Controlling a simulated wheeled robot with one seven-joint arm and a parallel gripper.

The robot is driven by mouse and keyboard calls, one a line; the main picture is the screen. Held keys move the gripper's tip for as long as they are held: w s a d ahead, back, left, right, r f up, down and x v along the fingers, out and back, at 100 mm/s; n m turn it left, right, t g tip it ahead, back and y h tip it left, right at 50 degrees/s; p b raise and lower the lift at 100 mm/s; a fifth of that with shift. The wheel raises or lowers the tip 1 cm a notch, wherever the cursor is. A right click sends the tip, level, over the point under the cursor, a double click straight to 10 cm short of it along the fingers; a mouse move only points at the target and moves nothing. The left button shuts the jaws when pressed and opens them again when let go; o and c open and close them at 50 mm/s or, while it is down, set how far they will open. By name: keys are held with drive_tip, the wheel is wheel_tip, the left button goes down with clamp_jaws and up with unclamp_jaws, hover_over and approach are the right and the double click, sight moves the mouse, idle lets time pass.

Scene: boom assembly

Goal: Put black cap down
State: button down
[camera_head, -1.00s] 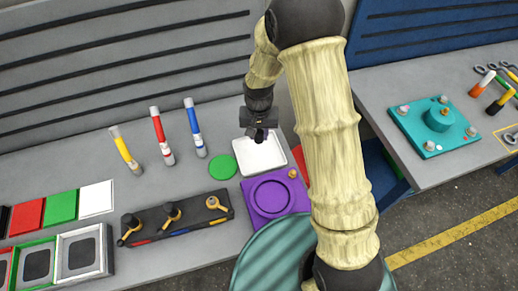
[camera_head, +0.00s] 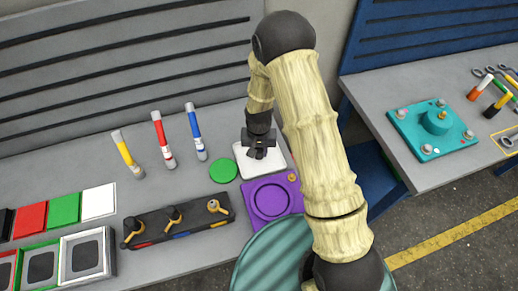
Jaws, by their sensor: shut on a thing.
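My gripper (camera_head: 258,154) is over the white tray (camera_head: 274,167) at the middle of the grey bench, its fingers low at the tray's inner surface. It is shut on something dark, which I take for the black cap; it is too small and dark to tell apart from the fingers. I cannot tell whether it touches the tray. The purple fixture (camera_head: 287,203) with a round recess lies just in front of the tray.
A green disc (camera_head: 223,170) lies left of the tray. A teal fixture (camera_head: 435,128) sits on the right bench.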

sight(259, 150)
drive_tip(key=shift+f, duration=0.15)
drive_tip(key=c, duration=1.1)
unclamp_jaws()
wheel_tip(259, 150, up, 12)
drive_tip(key=b, duration=0.3)
drive_tip(key=shift+d+r, duration=0.1)
drive_tip(key=shift+r, duration=0.1)
